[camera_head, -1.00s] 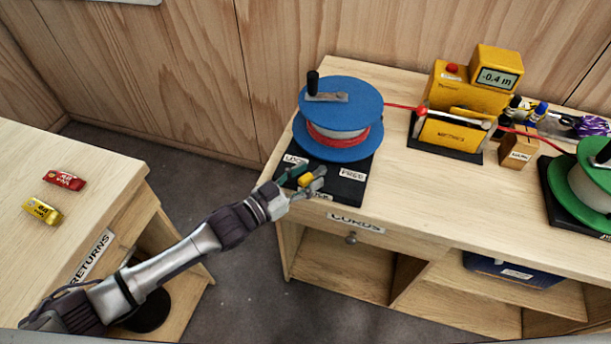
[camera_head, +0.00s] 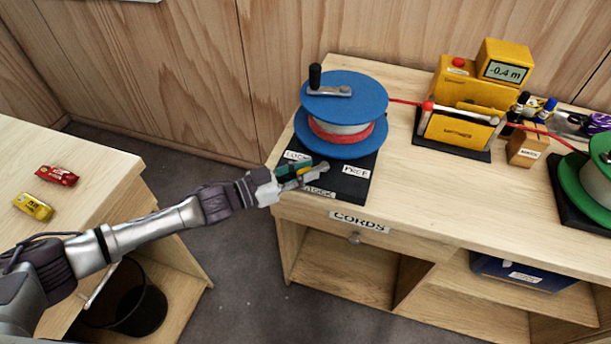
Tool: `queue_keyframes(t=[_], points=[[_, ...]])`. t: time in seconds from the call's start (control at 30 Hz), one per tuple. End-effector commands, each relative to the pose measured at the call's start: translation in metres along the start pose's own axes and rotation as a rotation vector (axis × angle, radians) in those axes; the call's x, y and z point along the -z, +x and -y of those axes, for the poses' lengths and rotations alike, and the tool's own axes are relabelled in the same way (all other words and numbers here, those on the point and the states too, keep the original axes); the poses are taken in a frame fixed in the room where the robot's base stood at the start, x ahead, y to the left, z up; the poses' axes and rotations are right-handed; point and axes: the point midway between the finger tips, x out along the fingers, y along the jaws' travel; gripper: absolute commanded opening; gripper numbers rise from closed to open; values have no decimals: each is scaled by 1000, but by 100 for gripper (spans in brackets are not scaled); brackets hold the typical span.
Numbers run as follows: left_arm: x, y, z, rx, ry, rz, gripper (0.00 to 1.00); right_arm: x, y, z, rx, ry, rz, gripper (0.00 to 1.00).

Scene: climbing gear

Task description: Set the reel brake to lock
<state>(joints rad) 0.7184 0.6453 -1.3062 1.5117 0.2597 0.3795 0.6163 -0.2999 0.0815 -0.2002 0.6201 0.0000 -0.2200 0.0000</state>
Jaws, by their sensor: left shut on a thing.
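The blue reel (camera_head: 345,96) with red cord stands on a black base plate (camera_head: 348,188) on the cords bench. A crank with a black knob is on its top. The base's front part carries a white label at the left (camera_head: 297,156) that seems to read LOCK, one reading FREE (camera_head: 355,170) at the right, and another at the front edge. My left gripper (camera_head: 307,170) is over the base between these labels, shut on a small yellow part (camera_head: 303,171), seemingly the brake lever. The fingers hide most of it, so its exact setting is unclear. My right gripper is not in view.
A yellow meter (camera_head: 470,90) reading -0.4 m stands right of the reel, with red cord running through its guide to a green reel (camera_head: 590,185). A small wooden block (camera_head: 527,149) is beside it. The returns table (camera_head: 90,170) holds red and yellow packets. A black bin (camera_head: 130,300) is below.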

Motion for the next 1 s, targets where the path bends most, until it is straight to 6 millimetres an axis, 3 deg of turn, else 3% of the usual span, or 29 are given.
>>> queue_keyframes(t=[0.33,0.37,0.5,0.83,1.0], points=[[1,0,2,-10,0,1,0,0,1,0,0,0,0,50],[1,0,2,-10,0,1,26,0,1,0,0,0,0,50],[1,-1,2,-10,0,2,49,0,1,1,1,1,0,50],[0,-3,2,-9,0,3,50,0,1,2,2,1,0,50],[-1,-23,2,-7,-1,6,50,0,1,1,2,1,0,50]])
